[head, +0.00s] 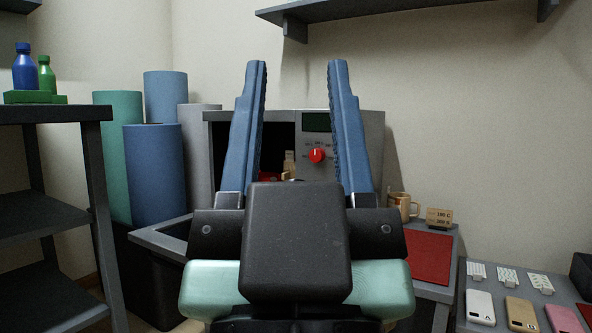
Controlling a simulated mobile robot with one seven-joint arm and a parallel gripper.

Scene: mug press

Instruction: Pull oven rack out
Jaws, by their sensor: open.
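My gripper (297,66) is open and empty in the middle of the head view, its two blue fingers pointing up and wide apart. Behind it stands the grey oven (372,135), with a dark open cavity (280,135) on its left and a dark display (316,122) above a red knob (316,155) on its right. Low in the cavity, a small red patch (268,177) and a tan piece (289,163) show between the fingers. I cannot tell whether either belongs to the rack. My gripper hides most of the oven's lower front.
A mug (401,207) and a small wooden sign (439,218) stand right of the oven, behind a red mat (426,258). Several tall rolls (153,180) stand left. A dark shelf unit (50,115) with bottles is far left.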

